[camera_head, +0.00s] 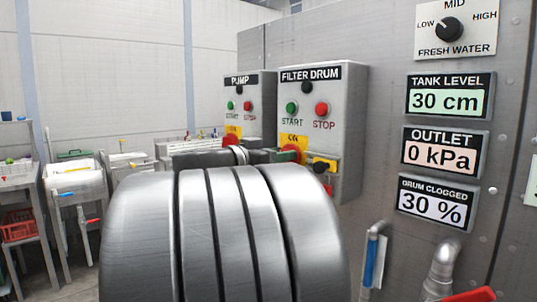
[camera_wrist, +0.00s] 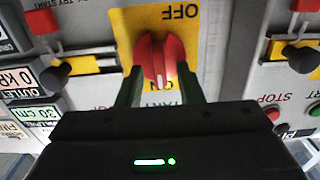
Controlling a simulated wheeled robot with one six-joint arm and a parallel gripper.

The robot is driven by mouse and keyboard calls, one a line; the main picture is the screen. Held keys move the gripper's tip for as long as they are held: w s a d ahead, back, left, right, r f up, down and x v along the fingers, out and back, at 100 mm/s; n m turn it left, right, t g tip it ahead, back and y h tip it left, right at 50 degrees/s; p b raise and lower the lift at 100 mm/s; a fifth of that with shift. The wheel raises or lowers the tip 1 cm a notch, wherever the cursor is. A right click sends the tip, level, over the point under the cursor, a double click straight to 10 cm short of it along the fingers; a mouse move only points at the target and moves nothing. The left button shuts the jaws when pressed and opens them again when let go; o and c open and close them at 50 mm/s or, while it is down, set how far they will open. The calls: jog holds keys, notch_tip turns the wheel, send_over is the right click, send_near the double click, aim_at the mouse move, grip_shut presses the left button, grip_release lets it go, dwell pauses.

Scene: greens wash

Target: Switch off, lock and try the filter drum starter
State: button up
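The filter drum starter (camera_head: 350,110) is a grey box with a green START button (camera_head: 292,108) and a red STOP button (camera_head: 321,109). Its red rotary switch shows in the wrist view (camera_wrist: 158,55) on a yellow plate marked OFF and ON, seen upside down. The white mark on the switch points to ON. My gripper (camera_wrist: 159,85) has one dark finger on each side of the switch and looks open; whether the fingers touch it is unclear. In the head view my arm hides most of the switch and the gripper.
A yellow bracket with a black knob (camera_head: 320,166) is right of the switch, with a red part below. The pump starter (camera_head: 240,95) stands to the left. Display panels (camera_head: 449,97) and pipes (camera_head: 440,268) are on the right. Racks and sinks (camera_head: 75,190) stand at left.

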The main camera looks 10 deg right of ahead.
grip_shut()
jog(key=shift+f+b, duration=0.1)
jog(key=shift+b, duration=0.2)
jog(key=n, duration=0.6)
jog(key=n+b, duration=0.1)
jog(key=n, duration=0.4)
jog(key=w+f+n, duration=0.1)
jog(key=n, duration=0.5)
jog(key=shift+a+n+b, duration=0.3)
jog(key=shift+b, duration=0.05)
jog(key=shift+n, duration=0.3)
